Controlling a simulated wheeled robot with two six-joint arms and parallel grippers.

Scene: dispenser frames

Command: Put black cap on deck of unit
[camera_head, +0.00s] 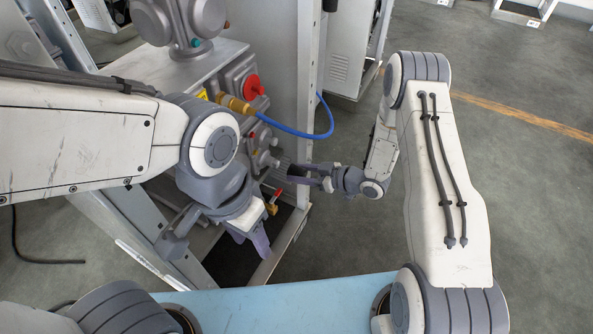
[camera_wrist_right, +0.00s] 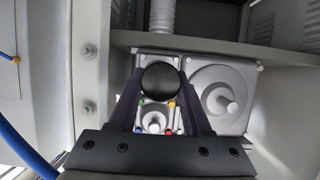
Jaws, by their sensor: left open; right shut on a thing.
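The black cap (camera_wrist_right: 161,80) is round and dark, and sits between the fingers of my right gripper (camera_wrist_right: 160,95) in the right wrist view. My right gripper (camera_head: 302,175) is shut on it, in front of the unit's valve side in the head view; the cap is hard to make out there. The unit's deck (camera_head: 172,70) is the flat metal top at the upper left of the head view. My left gripper (camera_head: 218,240) is open and empty, low in front of the unit.
A red knob (camera_head: 252,87), a brass fitting (camera_head: 234,103) and a blue hose (camera_head: 312,134) are on the unit's side. A grey fixture (camera_head: 180,20) stands on the deck. A round flange (camera_wrist_right: 222,98) is behind the cap. Open floor (camera_head: 540,200) lies to the right.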

